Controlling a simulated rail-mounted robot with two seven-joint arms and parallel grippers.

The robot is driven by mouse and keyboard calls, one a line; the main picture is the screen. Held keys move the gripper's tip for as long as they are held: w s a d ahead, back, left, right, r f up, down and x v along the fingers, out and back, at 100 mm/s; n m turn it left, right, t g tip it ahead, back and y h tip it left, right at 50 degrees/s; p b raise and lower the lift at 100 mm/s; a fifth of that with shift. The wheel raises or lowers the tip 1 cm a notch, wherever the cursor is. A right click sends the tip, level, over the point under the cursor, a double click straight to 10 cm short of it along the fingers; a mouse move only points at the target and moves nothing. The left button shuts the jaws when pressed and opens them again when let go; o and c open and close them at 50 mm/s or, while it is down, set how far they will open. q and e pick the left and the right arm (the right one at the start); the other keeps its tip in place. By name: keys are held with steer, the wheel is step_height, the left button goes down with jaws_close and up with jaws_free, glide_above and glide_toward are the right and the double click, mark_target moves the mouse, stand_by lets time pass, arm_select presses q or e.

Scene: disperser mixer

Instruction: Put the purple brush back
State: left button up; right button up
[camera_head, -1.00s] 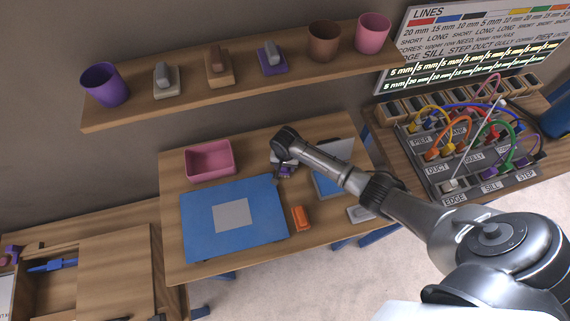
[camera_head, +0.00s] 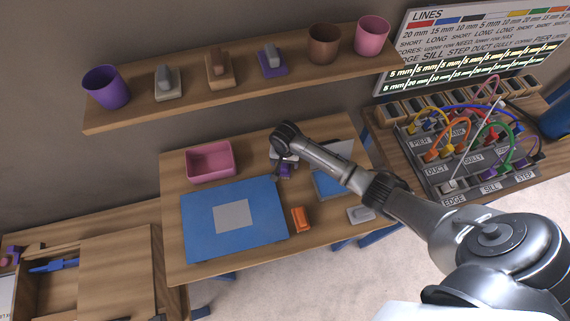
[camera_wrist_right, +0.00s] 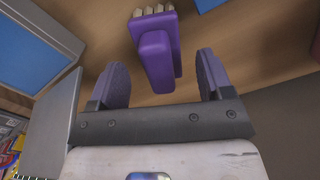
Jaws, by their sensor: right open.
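The purple brush (camera_wrist_right: 157,55) has a purple handle and a row of pale bristles. In the right wrist view it lies ahead of my right gripper (camera_wrist_right: 162,80), its handle end pointing between the two fingers. The fingers are apart, one on each side, and I see no contact. In the head view the right gripper (camera_head: 283,171) is over the table behind the blue mat, and the brush (camera_head: 288,172) is partly hidden below it. A purple cup (camera_head: 105,88) stands at the left end of the shelf. My left gripper is not in view.
The table (camera_head: 300,245) also carries a pink bin (camera_head: 210,161), a blue mat (camera_head: 204,242), an orange block (camera_head: 301,219) and a grey block (camera_head: 361,215). The shelf (camera_head: 200,93) above holds stamp-like blocks, a brown cup (camera_head: 324,43) and a pink cup (camera_head: 372,36).

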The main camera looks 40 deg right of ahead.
step_height(320, 180, up, 8)
steer(key=shift+r+p, duration=0.1)
steer(key=shift+p, duration=0.25)
steer(key=s+a+n, duration=0.3)
steer(key=s, duration=0.3)
steer(key=s+a+f+n+t, duration=0.1)
steer(key=s+a+n, duration=0.2)
steer(key=s, duration=0.4)
steer(key=s+a+n+t, duration=0.1)
steer(key=s+a+n, duration=0.1)
steer(key=s, duration=0.5)
steer(key=shift+s+a+f+n+y, duration=0.1)
steer(key=shift+a+n+y, duration=0.1)
steer(key=shift+a, duration=0.2)
steer(key=shift+a+f+n+y, duration=0.1)
steer(key=shift+a+n, duration=0.1)
steer(key=shift+a, duration=0.15)
steer(key=s+r+n+t, duration=0.1)
steer(key=s+r+n, duration=0.2)
steer(key=s+r, duration=0.2)
steer(key=s, duration=0.3)
steer(key=shift+d+t, duration=0.15)
steer(key=shift+t, duration=0.15)
